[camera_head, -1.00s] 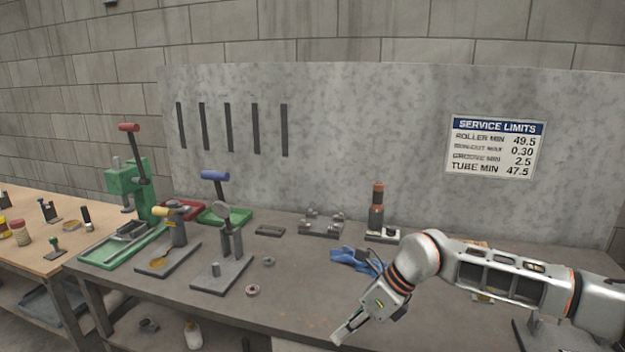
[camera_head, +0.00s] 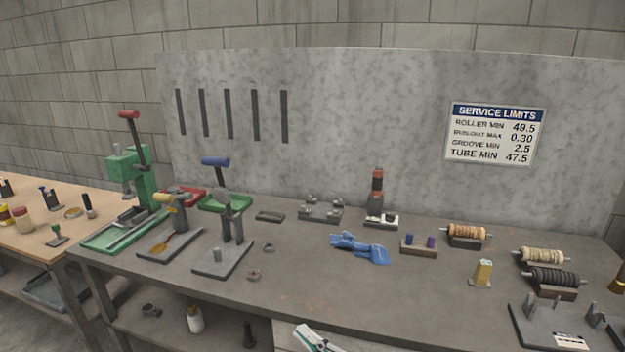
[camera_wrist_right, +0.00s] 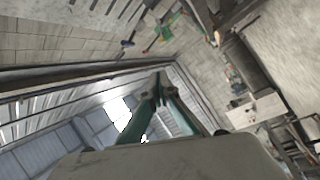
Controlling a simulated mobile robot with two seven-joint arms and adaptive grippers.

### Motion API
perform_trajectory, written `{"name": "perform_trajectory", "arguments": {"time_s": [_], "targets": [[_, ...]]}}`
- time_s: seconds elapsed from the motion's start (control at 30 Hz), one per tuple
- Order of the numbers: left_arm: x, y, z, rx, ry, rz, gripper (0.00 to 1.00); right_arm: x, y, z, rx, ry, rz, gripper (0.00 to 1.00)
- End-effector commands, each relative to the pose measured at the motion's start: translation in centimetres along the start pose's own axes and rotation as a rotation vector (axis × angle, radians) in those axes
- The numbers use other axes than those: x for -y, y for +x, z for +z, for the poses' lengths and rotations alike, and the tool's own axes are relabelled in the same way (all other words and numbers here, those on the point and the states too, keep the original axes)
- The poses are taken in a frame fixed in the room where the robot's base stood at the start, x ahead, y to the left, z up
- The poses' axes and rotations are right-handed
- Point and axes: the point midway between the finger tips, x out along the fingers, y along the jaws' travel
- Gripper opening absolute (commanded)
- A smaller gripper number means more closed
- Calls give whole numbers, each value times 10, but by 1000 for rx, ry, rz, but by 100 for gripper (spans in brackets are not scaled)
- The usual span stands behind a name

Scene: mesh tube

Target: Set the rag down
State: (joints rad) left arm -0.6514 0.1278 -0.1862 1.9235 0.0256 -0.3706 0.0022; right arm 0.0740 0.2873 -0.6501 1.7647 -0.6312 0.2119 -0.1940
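The blue rag (camera_head: 360,248) lies crumpled on the grey workbench (camera_head: 330,290), and nothing holds it. My right gripper (camera_head: 312,338) shows only in part at the bottom edge of the head view, well in front of the rag. In the right wrist view its two green fingers (camera_wrist_right: 160,80) come together at the tips with nothing between them. The rag is not seen in that view. My left gripper is not in view.
A small block with purple pegs (camera_head: 419,243) stands right of the rag. A dark stand with an orange-brown top (camera_head: 378,195) is behind it. Wound rollers (camera_head: 466,232) and a yellow piece (camera_head: 482,272) are further right. The bench in front of the rag is clear.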

Motion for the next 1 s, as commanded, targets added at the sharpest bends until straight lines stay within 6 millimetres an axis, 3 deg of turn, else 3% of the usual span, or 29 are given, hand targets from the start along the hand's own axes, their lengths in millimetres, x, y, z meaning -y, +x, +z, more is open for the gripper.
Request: {"name": "perform_trajectory", "arguments": {"time_s": [0.1,0.17,0.3,0.5,0.6,0.77,1.0], "targets": [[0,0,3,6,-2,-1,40,24,-48,47,216,211,30,0],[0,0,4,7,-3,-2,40,39,-76,70,326,312,42,0],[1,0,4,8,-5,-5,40,80,-154,112,573,530,61,0],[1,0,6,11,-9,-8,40,137,-265,138,867,767,72,0],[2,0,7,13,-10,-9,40,157,-306,140,968,846,76,0],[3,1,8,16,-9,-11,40,173,-342,139,1050,908,78,0],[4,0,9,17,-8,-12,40,176,-347,139,1065,918,78,0]]}}
